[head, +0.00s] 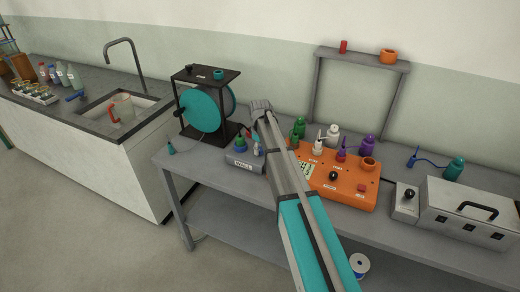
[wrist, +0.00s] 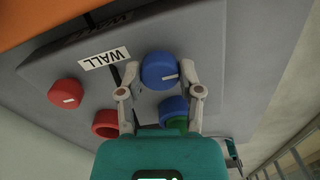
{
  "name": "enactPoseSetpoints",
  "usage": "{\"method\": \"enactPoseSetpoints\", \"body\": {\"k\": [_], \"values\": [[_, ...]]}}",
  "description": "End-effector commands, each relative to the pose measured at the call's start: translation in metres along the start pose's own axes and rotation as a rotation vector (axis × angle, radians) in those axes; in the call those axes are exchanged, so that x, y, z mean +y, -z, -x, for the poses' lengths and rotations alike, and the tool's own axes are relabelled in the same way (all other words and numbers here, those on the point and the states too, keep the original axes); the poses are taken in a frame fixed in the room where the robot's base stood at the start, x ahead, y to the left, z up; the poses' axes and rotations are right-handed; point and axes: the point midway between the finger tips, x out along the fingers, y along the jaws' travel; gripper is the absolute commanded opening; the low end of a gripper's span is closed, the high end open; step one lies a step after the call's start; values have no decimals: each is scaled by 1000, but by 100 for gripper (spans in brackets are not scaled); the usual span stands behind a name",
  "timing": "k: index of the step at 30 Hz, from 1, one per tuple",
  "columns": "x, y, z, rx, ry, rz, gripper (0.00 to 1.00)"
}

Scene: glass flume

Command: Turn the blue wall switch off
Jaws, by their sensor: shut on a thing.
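The blue wall switch is a round blue knob (wrist: 152,70) on the grey box labelled WALL (wrist: 45,68), whose label appears upside down in the wrist view. My gripper (wrist: 159,68) has one finger on each side of this knob and is shut on it. The knob's white pointer line points right in the wrist view. In the head view the WALL box (head: 240,165) sits on the grey bench, left of the orange box. My arm reaches over it there, and the grip itself is hard to make out.
In the wrist view a red knob (wrist: 65,93), a red ring (wrist: 103,123) and a second blue part (wrist: 172,106) are on the same box. A teal reel (head: 203,110) stands behind left. The orange box (head: 345,190) with several bottles is close on the right.

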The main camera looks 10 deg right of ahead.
Motion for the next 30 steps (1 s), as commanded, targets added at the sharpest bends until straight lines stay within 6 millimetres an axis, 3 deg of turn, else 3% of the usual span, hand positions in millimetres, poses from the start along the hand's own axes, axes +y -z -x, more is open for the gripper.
{"method": "enactPoseSetpoints", "body": {"k": [9,10,15,30], "values": [[0,-2,0,-5,-1,2,0],[0,-2,0,-5,-1,2,49],[0,-2,0,-4,0,1,80],[0,0,0,-1,0,-8,81]]}}
